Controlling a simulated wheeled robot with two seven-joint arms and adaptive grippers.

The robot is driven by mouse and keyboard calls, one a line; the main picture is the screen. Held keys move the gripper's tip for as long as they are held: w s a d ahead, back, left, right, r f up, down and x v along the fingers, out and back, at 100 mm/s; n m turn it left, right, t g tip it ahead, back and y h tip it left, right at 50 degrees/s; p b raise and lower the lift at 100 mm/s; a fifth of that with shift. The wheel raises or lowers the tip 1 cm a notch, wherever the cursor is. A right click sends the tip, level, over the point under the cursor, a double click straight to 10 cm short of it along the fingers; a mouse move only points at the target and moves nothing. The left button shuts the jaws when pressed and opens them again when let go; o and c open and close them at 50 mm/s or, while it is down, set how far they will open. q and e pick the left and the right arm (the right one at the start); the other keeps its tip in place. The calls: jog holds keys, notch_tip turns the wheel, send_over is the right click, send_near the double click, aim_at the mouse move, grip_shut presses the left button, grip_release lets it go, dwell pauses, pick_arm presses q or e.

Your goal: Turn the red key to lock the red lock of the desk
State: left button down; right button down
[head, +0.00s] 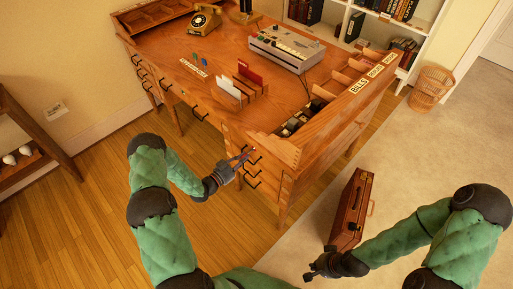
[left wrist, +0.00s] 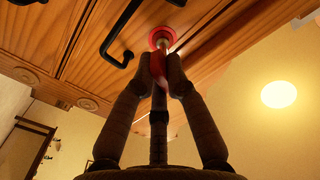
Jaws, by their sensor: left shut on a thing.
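The wooden desk (head: 222,60) stands in the middle of the head view, with black-handled drawers along its front. The round red lock (left wrist: 167,36) shows on the drawer front in the left wrist view, beside a black handle (left wrist: 122,35). My left gripper (head: 243,158) is at the drawers by the desk's near corner. In the left wrist view its two fingers (left wrist: 166,72) are shut on the red key (left wrist: 158,66), whose shaft reaches up to the lock. The fingers hide part of the key. My right gripper (head: 317,268) hangs low by a briefcase, too small to read.
The brown briefcase (head: 352,210) stands on the floor right of the desk. A wicker basket (head: 432,88) stands at the back right. The desktop bears a typewriter-like machine (head: 286,48), a phone (head: 205,18) and a letter holder (head: 240,88).

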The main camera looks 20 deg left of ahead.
pick_arm(q)
jog(key=shift+n, duration=0.5)
jog(key=shift+n+b, duration=0.4)
jog(key=shift+n, duration=1.1)
jog(key=shift+f+n, duration=0.1)
jog(key=shift+n, duration=0.8)
jog(key=c, duration=0.7)
grip_release()
